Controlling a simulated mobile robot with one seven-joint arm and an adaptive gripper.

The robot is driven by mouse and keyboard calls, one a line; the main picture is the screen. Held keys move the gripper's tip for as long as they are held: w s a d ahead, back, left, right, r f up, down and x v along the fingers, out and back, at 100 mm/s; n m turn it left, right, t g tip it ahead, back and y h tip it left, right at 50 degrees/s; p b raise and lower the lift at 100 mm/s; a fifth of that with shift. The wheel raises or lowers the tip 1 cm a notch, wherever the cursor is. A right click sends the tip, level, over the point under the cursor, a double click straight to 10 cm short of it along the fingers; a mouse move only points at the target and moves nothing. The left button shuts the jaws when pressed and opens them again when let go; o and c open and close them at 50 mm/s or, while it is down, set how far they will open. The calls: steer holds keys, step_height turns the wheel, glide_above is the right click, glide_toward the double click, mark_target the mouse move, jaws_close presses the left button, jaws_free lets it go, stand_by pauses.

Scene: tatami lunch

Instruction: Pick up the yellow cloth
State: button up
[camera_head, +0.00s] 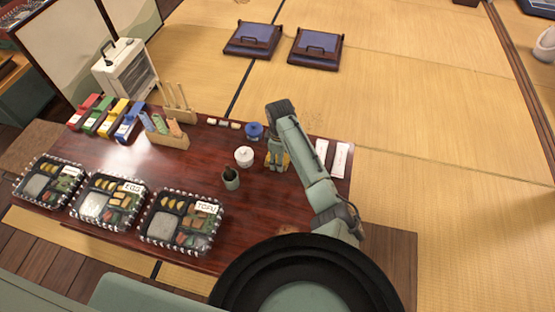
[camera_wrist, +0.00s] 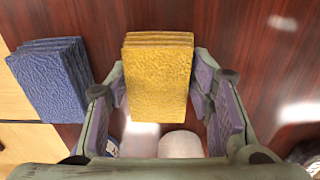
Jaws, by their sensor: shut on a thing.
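The yellow cloth (camera_wrist: 158,72) is a folded, textured stack in the middle of the wrist view. My gripper (camera_wrist: 160,92) has its purple-padded fingers on either side of the cloth's near part and is shut on it. In the head view my gripper (camera_head: 276,160) is over the right part of the dark red table, and only a sliver of the yellow cloth (camera_head: 287,160) shows beside it. I cannot tell whether the cloth touches the table.
A folded blue cloth (camera_wrist: 52,80) lies close to the left in the wrist view. A white lidded pot (camera_head: 244,156), a blue pot (camera_head: 254,131) and a dark cup (camera_head: 230,178) stand left of my gripper. White packets (camera_head: 340,160) lie to its right. Bento boxes (camera_head: 180,222) line the near edge.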

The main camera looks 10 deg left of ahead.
steer(key=c, duration=0.4)
step_height(320, 180, up, 10)
steer(key=o, duration=0.5)
steer(key=c, duration=0.5)
